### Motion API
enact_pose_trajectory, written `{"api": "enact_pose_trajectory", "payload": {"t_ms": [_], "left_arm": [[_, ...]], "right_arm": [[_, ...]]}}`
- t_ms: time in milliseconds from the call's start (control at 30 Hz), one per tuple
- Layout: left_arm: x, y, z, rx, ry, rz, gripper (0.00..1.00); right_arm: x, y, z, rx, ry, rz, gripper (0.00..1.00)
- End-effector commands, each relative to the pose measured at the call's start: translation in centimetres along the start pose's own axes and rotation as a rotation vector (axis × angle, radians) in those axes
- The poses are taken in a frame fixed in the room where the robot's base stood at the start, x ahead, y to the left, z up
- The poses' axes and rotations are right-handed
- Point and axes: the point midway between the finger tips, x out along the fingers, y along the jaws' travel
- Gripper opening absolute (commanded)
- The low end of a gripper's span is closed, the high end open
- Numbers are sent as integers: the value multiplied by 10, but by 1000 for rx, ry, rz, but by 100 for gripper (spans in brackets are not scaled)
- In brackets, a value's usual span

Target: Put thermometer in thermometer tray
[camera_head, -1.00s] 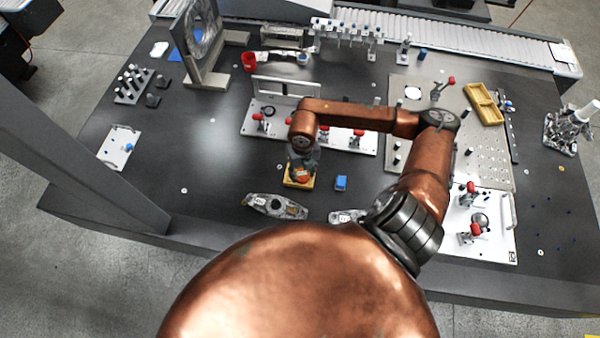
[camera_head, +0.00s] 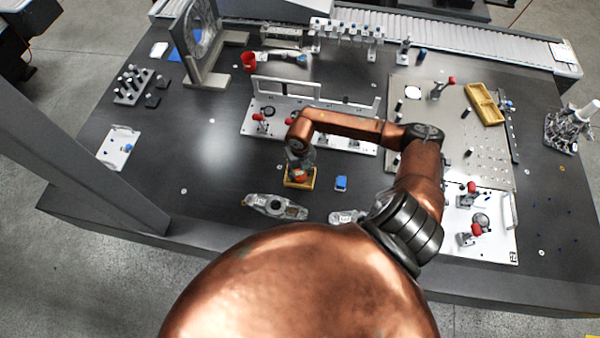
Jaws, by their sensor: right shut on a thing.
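My right gripper (camera_head: 300,172) points down over a small yellow tray (camera_head: 288,183) near the table's front middle. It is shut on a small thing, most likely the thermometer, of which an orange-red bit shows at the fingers. The arm and fingers hide most of this thing, so I cannot tell whether it touches the tray. The yellow tray is the likely thermometer tray. My left gripper is not in view.
A blue block (camera_head: 341,183) lies right of the yellow tray. Grey metal parts (camera_head: 275,206) lie in front. A white fixture plate with red-handled clamps (camera_head: 262,131) stands behind. Another yellow tray (camera_head: 485,103) lies at the right.

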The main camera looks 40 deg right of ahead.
Motion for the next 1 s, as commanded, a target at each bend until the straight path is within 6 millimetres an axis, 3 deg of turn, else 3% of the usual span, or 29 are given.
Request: {"api": "enact_pose_trajectory", "payload": {"t_ms": [100,133,233,633,1000], "left_arm": [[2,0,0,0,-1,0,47],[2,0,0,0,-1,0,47],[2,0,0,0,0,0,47],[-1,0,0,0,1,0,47],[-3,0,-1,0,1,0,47]], "right_arm": [[3,0,0,0,1,0,8],[4,0,0,0,1,0,38],[3,0,0,0,0,0,45],[-8,0,1,-1,-2,1,45],[-81,0,1,0,-3,0,45]]}}
